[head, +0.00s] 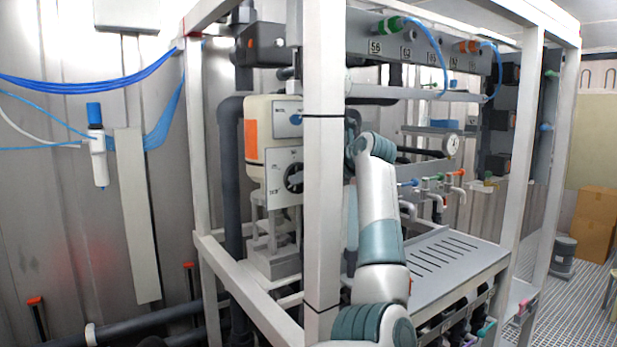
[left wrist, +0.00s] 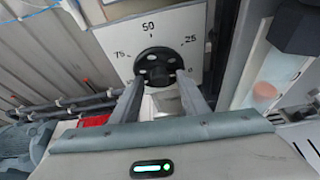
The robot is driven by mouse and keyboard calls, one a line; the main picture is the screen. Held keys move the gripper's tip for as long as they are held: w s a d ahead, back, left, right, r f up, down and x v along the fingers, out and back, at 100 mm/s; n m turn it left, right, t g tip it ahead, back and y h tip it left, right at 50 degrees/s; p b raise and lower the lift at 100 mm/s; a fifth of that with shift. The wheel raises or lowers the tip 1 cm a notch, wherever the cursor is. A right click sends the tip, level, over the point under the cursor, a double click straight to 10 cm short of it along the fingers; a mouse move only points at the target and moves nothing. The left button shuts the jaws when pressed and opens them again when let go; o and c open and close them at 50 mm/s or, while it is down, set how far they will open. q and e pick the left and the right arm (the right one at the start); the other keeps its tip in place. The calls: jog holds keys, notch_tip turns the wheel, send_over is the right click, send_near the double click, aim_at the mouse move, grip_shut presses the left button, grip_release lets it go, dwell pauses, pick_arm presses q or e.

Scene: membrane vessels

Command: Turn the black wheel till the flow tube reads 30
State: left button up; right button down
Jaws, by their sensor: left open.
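The black wheel (head: 293,177) is on a pale panel of the cream unit, left of the front white post in the head view. In the left wrist view the black wheel (left wrist: 158,63) has several holes, and the plate behind it carries the marks 75, 50 and 25. My left gripper (left wrist: 158,78) is open, its two fingers reaching toward the wheel's left and right lower sides. I cannot tell whether they touch it. In the head view the post hides the gripper. I cannot make out a flow tube or its reading. My right gripper is out of view.
The white post (head: 324,230) stands between the wheel and my left arm. A slotted grey tray (head: 440,262) lies to the right of the arm. Dark pipes (head: 232,190) run left of the cream unit (head: 262,130). Blue hoses (head: 90,88) hang at the left wall.

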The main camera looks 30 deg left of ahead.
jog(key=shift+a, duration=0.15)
pick_arm(q)
jog(key=c, duration=0.3)
grip_shut()
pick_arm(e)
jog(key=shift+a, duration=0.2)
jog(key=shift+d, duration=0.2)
pick_arm(q)
jog(key=shift+w+d+f+m+g+y+p, duration=0.15)
jog(key=shift+m+g+y+p, duration=0.4)
jog(key=shift+m, duration=1.1)
jog(key=shift+w+a+m+g+y+p, duration=0.1)
jog(key=shift+m+g+y+p, duration=0.1)
jog(key=shift+m+g+y, duration=1.05)
jog(key=shift+w+d+f+m+g+y+p, duration=0.15)
jog(key=shift+m+g+p, duration=0.3)
jog(key=shift+m, duration=1.55)
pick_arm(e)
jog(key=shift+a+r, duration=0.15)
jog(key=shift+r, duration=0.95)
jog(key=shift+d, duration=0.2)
